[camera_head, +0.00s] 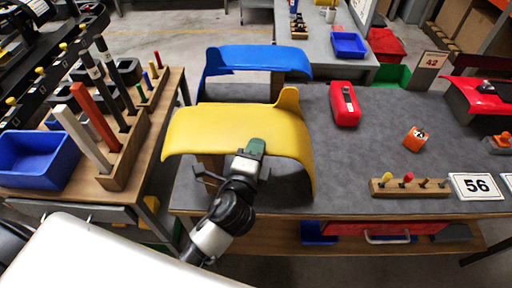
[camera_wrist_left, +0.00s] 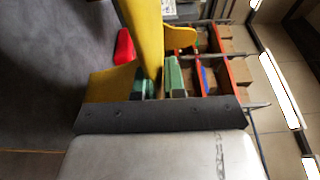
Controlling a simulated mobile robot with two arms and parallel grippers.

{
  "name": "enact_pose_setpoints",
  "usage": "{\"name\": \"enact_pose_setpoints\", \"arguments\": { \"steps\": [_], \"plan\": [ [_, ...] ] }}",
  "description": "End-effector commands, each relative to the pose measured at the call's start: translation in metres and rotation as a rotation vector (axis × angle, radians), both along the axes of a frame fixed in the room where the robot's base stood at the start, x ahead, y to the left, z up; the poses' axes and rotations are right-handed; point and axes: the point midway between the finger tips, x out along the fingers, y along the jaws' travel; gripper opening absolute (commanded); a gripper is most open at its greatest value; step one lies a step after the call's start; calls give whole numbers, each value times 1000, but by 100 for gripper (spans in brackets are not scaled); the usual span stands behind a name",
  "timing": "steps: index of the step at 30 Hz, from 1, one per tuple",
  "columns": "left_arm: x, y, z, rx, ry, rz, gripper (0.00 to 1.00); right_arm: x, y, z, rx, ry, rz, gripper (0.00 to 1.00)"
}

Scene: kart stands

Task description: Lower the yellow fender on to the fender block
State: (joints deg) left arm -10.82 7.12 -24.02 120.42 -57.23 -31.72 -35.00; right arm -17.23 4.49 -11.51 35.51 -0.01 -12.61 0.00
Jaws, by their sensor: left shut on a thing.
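The yellow fender (camera_head: 235,125) is a curved sheet, arched side up, over the near left part of the grey-topped bench. My left gripper (camera_head: 255,150) is shut on its near edge with green fingertips. In the left wrist view the yellow fender (camera_wrist_left: 145,35) stands between the green fingers of my left gripper (camera_wrist_left: 160,80). A brown block (camera_head: 211,162) shows partly under the fender's left part; the fender and my arm hide the rest. I cannot tell whether the fender touches it. My right gripper is not in view.
A blue fender (camera_head: 258,60) stands just behind the yellow one. A red case (camera_head: 344,104), an orange block (camera_head: 415,139) and a wooden peg rack (camera_head: 410,188) lie to the right on the grey bench (camera_head: 370,155). A side table with tools and a blue bin (camera_head: 38,160) stands at left.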

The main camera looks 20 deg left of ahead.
Motion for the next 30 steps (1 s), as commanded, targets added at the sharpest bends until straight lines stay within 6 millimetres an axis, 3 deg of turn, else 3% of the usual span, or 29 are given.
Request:
{"name": "enact_pose_setpoints", "arguments": {
  "steps": [5,6,12,30],
  "plan": [
    [0,0,2,0,-4,-1,0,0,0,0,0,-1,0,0],
    [0,0,2,0,-4,0,12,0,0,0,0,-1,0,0],
    [0,0,1,0,-3,0,40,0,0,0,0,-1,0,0],
    [0,0,-1,0,1,0,40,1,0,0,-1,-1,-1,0]
  ]
}}
